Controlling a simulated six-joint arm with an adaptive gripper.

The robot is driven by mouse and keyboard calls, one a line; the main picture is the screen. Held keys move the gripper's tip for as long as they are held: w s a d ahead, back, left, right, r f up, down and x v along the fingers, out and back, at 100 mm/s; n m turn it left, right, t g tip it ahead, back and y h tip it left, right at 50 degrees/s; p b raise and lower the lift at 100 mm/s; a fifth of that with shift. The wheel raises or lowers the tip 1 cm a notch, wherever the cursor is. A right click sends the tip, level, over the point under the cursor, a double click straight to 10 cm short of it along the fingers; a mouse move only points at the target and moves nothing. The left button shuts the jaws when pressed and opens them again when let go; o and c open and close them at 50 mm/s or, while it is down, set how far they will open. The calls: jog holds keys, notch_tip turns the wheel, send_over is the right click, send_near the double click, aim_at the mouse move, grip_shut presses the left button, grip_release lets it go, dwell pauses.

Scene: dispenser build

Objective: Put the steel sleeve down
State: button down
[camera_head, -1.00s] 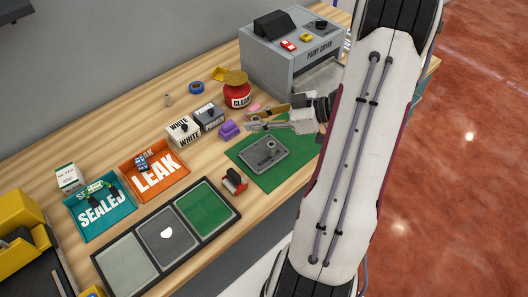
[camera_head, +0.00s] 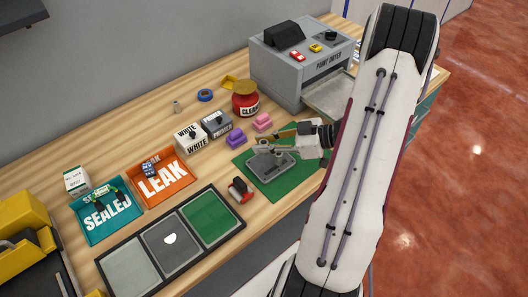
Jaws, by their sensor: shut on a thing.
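My gripper (camera_head: 264,147) reaches in from the right, low over the far edge of a grey metal plate (camera_head: 283,168) on the green mat (camera_head: 292,187). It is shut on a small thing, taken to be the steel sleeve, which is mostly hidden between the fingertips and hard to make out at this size. I cannot tell whether the sleeve touches the plate. The plate lies flat, and its far part is covered by my gripper.
Purple (camera_head: 236,138) and pink (camera_head: 262,122) blocks, a red pot (camera_head: 245,103) and the paint dryer (camera_head: 300,65) stand behind. A red-and-black item (camera_head: 240,190) lies left of the mat. The three-panel tray (camera_head: 207,256) is front left.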

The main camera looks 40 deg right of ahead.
jog(key=shift+f, duration=0.1)
jog(key=shift+f, duration=1.95)
jog(key=shift+f, duration=0.15)
jog(key=c, duration=1.9)
grip_release()
jog(key=shift+r, duration=0.2)
jog(key=shift+v, duration=5.95)
jog(key=shift+d, duration=0.1)
